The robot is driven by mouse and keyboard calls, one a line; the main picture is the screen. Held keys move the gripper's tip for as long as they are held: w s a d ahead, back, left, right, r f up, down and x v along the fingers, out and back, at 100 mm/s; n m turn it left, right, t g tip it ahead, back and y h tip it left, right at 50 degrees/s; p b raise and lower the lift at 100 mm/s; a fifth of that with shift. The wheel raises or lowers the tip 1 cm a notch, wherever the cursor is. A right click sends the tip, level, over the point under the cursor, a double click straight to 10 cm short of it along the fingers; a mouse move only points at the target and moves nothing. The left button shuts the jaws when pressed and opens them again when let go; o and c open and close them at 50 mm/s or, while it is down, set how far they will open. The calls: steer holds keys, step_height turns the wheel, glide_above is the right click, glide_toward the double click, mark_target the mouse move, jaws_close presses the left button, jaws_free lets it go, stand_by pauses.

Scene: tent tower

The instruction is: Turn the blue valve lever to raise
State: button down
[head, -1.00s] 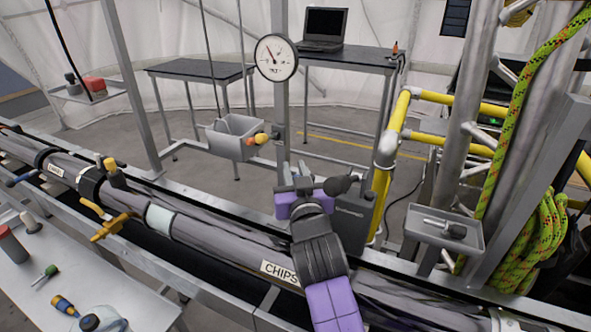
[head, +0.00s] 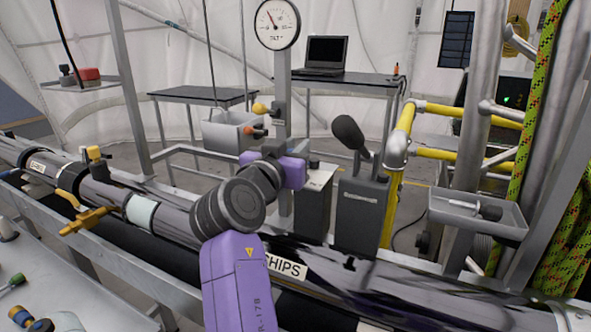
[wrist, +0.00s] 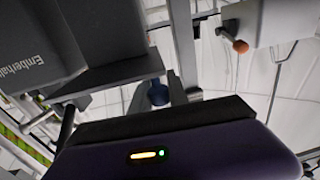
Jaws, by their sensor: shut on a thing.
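A small blue knob (wrist: 157,93), which I take for the end of the blue valve lever, shows in the wrist view just beyond the dark edge of my gripper. My gripper (head: 276,170) is purple and black and stands beside the gauge post in the head view. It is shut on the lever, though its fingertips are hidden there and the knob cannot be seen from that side. A yellow knob (head: 260,108) and an orange knob (head: 250,130) stick out left of the post, close above my gripper. The orange one also shows in the wrist view (wrist: 240,46).
A round gauge (head: 277,22) tops the post. A grey box (head: 361,210) with a black-knobbed lever (head: 349,132) stands right of my gripper. Yellow rails (head: 403,125) and a grey tray (head: 478,212) are at right.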

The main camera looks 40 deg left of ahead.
steer(key=shift+w+a+m+h+b, duration=0.1)
steer(key=shift+w+m+h+b, duration=0.1)
steer(key=shift+m+h+b, duration=0.55)
steer(key=c, duration=1.3)
jaws_free()
steer(key=shift+n+b, duration=0.25)
steer(key=shift+b, duration=0.1)
steer(key=v, duration=0.7)
steer(key=shift+s+f, duration=0.1)
steer(key=shift+s, duration=0.3)
